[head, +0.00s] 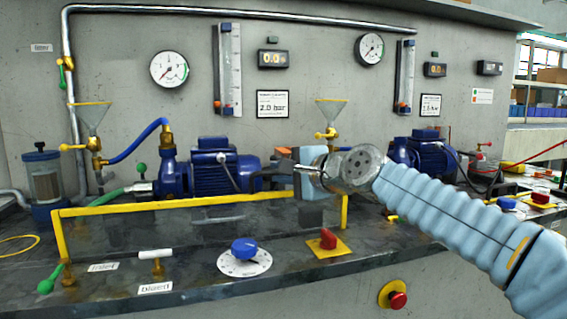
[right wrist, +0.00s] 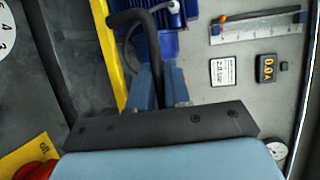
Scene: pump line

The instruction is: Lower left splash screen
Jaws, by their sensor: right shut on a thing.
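The left splash screen is a clear panel with a yellow frame (head: 160,205), standing in front of the left blue pump (head: 215,172). Its top bar runs nearly level and its left post reaches down to the bench. In the right wrist view the yellow bar (right wrist: 106,50) runs beside a bent black handle (right wrist: 153,50). My right gripper (head: 268,178) is at the right part of the top bar. Its fingers (right wrist: 160,90) are shut on the black handle. The fingertips are partly hidden in the head view. My left gripper is not in view.
On the bench front are a blue knob on a white dial (head: 244,250), a red knob on a yellow plate (head: 328,240) and a green-ended valve lever (head: 48,284). A red emergency button (head: 397,299) is on the front face. A funnel (head: 331,112) stands behind my gripper.

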